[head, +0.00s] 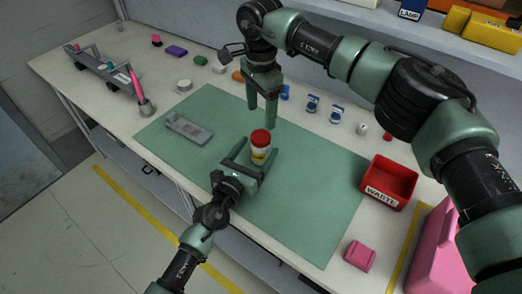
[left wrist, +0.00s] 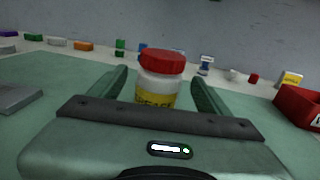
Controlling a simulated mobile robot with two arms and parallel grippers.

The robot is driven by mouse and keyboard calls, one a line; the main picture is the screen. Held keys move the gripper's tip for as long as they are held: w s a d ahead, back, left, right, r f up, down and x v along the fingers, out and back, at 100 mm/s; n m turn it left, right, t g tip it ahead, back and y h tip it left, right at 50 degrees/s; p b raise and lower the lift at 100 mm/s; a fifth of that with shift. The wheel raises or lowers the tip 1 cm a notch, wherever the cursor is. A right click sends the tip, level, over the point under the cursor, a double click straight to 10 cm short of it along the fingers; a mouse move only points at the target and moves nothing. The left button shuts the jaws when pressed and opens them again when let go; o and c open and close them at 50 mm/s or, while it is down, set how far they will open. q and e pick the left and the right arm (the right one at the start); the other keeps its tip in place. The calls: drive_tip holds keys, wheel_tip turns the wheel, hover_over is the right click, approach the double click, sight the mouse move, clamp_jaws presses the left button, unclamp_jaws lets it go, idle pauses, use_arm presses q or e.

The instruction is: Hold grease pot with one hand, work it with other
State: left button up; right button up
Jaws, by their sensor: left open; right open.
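The grease pot (head: 260,150) is a white jar with a yellow label and a red lid, upright on the green mat (head: 312,215). My left gripper (head: 252,155) is open low over the mat, its fingers on either side of the pot. In the left wrist view the pot (left wrist: 158,88) stands between the two fingers, with a gap visible on each side; its base is hidden by the gripper body. My right gripper (head: 263,110) is open and empty, pointing down above and behind the red lid (head: 261,137).
A red bin labelled WASTE (head: 388,184) stands at the right, with a pink block (head: 359,256) in front. A grey bracket (head: 189,129) lies on the mat's left. Several small coloured items line the back.

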use_arm(q)
drive_tip(key=shift+x, duration=1.7)
drive_tip(key=shift+a, duration=0.1)
clamp_jaws()
